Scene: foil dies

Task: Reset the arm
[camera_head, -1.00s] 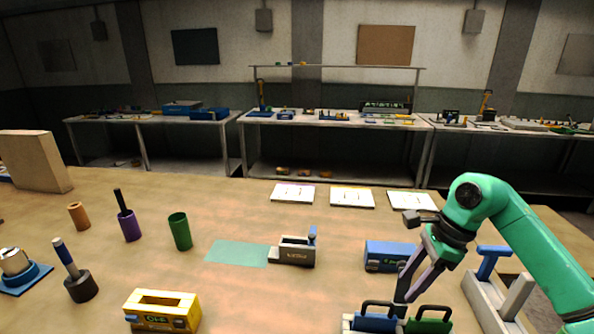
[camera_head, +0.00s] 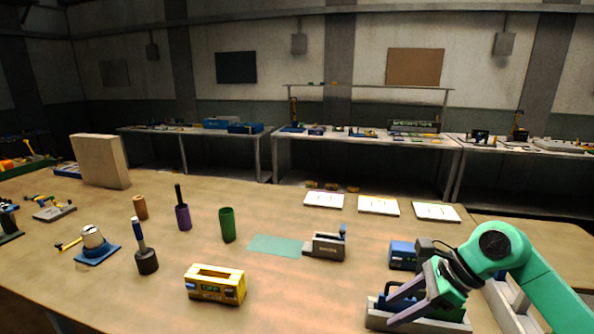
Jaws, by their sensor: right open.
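My right gripper (camera_head: 402,305) is at the lower right on the green right arm (camera_head: 497,252). Its grey fingers point down and left, apart, over a grey tray (camera_head: 377,320) that holds blue and green pieces. The arm and fingers partly hide the tray and its pieces. I cannot tell whether the fingers touch them. No object shows between the fingers. My left gripper is not in view.
A blue box (camera_head: 402,254) stands just behind the right gripper. A grey holder (camera_head: 324,246) sits by a flat green mat (camera_head: 275,245). A yellow block (camera_head: 215,283), a green cup (camera_head: 227,224) and a purple cup (camera_head: 183,217) stand left. Bare tabletop lies at the front left.

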